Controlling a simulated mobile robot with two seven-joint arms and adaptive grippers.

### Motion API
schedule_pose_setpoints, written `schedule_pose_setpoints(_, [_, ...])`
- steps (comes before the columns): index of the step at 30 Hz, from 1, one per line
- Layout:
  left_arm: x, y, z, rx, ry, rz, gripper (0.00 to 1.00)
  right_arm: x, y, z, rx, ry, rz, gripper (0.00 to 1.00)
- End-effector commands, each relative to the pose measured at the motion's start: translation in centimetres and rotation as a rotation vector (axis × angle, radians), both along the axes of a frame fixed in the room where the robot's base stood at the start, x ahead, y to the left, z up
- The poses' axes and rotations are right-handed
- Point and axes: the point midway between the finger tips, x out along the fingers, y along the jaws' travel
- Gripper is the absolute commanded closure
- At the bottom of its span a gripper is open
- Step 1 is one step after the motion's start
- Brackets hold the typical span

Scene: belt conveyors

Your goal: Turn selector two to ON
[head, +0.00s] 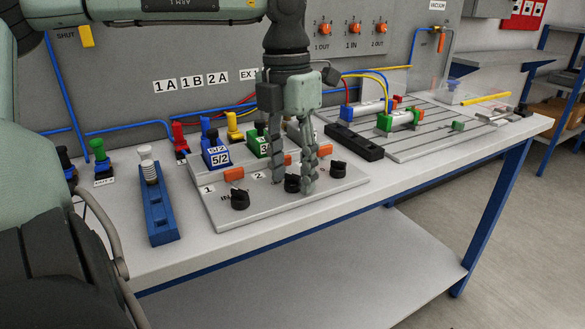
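The selector panel (215,219) is a pale plate on the bench with three black knobs, orange blocks behind them and number labels. Selector two (292,184) is the middle black knob. My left gripper (294,187) points straight down over it, one fingertip on each side of the knob. The fingers are apart; whether they touch the knob cannot be told. The knob's pointer and ON mark are not readable. Selector one (239,200) is to the left and selector three (338,170) to the right, close to the right fingertip. My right gripper is not in view.
A blue block with a grey-white plunger (149,170) stands left of the panel. Blue 5/2 (216,152) and green (257,143) valve blocks stand behind it. A black bar (354,142) and slotted plate (405,146) lie to the right. The bench front strip is clear.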

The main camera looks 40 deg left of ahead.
Motion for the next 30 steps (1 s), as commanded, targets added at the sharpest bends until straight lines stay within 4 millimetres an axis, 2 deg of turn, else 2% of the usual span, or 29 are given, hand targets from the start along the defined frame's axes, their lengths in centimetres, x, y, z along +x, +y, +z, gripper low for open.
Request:
schedule_pose_setpoints(1, [0.0, 0.0, 0.0, 0.0, 0.0, 0.0, 0.65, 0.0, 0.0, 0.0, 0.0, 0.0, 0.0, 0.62])
schedule_pose_setpoints(9, [0.0, 0.0, 0.0, 0.001, -0.001, 0.0, 0.99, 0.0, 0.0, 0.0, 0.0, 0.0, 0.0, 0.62])
schedule_pose_setpoints(10, [0.0, 0.0, 0.0, 0.001, -0.001, 0.001, 1.0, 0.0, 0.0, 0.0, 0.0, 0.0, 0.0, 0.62])
schedule_pose_setpoints(20, [0.1, 0.1, 0.1, 0.003, -0.002, -0.041, 1.0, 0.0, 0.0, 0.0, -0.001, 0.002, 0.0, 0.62])
schedule_pose_setpoints(30, [0.2, 0.0, 0.0, 0.004, -0.002, -0.269, 1.0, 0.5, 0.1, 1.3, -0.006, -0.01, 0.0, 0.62])
